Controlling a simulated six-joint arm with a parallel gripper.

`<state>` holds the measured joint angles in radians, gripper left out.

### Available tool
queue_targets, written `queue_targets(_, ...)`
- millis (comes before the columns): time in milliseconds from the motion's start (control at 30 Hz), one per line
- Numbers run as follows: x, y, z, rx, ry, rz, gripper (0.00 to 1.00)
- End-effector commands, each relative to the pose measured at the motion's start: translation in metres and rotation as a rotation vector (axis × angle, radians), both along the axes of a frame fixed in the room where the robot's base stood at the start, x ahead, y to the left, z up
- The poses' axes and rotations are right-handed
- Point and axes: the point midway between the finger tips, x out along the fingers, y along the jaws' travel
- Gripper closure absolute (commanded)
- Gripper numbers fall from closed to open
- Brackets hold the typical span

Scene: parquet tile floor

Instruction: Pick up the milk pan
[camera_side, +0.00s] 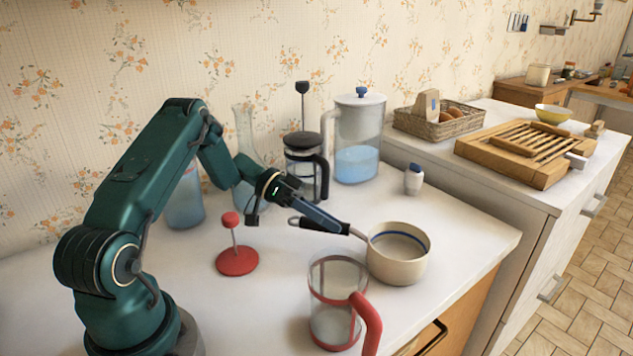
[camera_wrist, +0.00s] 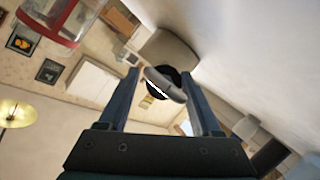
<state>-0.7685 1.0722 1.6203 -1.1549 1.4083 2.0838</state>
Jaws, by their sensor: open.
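The milk pan (camera_side: 398,268) is cream with a blue band inside its rim. It stands upright on the white counter, and its black handle (camera_side: 306,223) points left toward my gripper (camera_side: 332,224). In the wrist view the two fingers of my gripper (camera_wrist: 164,88) are spread apart. The dark end of the handle (camera_wrist: 168,83) shows between them, with visible gaps on either side. The pan body (camera_wrist: 170,48) appears beyond it, partly hidden. In the side view the near finger covers part of the handle.
A red-handled glass jug (camera_side: 333,310) stands close in front of the pan; its red rim shows in the wrist view (camera_wrist: 65,38). A red plunger (camera_side: 237,260), a French press (camera_side: 304,165), a water pitcher (camera_side: 358,140) and a small shaker (camera_side: 413,180) stand around. Counter right of the pan is clear.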

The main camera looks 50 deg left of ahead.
Motion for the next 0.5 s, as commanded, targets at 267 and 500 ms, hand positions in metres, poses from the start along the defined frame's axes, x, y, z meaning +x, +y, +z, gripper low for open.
queue_targets(267,0.010,-0.022,-0.008,-0.001,0.001,0.000,0.34)
queue_targets(500,0.011,-0.022,-0.008,0.000,0.001,0.001,0.34)
